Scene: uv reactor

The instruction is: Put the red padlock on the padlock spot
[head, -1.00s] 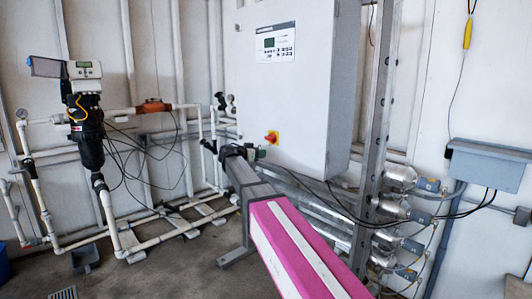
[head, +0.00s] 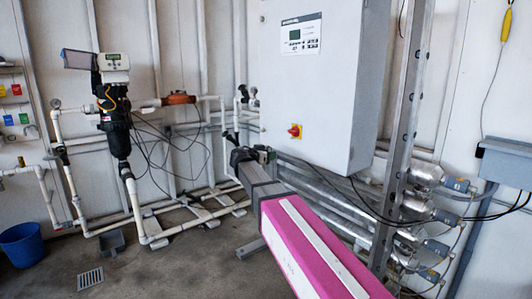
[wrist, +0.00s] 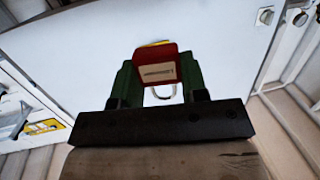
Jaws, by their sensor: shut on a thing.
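The red padlock (wrist: 156,72) is between the green fingers of my gripper (wrist: 157,82) in the wrist view. It has a pale label on its face, a bit of yellow at its top edge, and its metal shackle points down in the picture, toward the gripper body. My gripper is shut on it. In the head view my arm reaches toward the front of the grey cabinet, and the padlock cannot be made out there. At the left edge a wall board (head: 20,105) carries small red, yellow, blue and green items. I cannot tell which place is the padlock spot.
A filter unit on white pipes (head: 115,110) stands at left. A blue bucket (head: 22,244) and a floor drain (head: 90,278) are at lower left. Open floor lies between.

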